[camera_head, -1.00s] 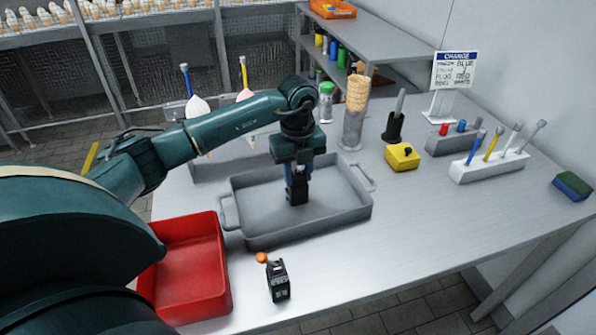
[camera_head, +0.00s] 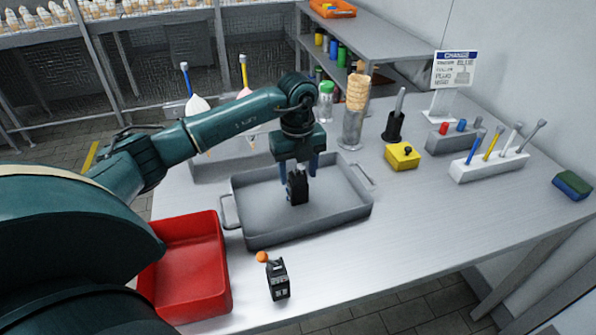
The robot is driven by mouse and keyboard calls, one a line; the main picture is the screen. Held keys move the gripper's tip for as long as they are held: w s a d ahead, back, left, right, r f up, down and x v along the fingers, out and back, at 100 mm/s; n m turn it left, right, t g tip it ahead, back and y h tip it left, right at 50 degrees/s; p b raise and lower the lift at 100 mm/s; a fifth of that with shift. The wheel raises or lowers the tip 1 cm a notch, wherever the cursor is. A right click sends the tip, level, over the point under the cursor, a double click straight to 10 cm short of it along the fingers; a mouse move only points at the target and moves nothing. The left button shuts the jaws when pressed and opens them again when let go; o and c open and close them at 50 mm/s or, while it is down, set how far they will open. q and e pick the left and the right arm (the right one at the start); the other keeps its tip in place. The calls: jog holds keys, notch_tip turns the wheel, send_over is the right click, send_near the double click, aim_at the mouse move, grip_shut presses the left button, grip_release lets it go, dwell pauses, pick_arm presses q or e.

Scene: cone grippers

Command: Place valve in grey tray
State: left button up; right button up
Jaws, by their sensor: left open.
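The grey tray (camera_head: 258,236) stands in the middle of the table. A small black block-like part (camera_head: 298,188), which looks like a valve, stands on the tray's floor near its middle. My left gripper (camera_head: 298,174) is over the tray, pointing down, with its blue fingers spread on either side of the black part's top. I cannot tell whether a finger touches it. A second black part with an orange knob (camera_head: 278,280), also valve-like, stands on the table in front of the tray. My right gripper is not in view.
A red bin (camera_head: 187,270) is at the tray's front left. A yellow box (camera_head: 402,156), a cone stack holder (camera_head: 352,128) and a white tool rack (camera_head: 489,166) are to the right. The right front of the table is clear.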

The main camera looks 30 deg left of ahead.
pick_arm(q)
notch_tip(320, 180, up, 12)
jog(key=shift+f+b, duration=0.2)
jog(key=shift+b, duration=0.15)
jog(key=shift+s+f, duration=0.1)
dwell(0.4)
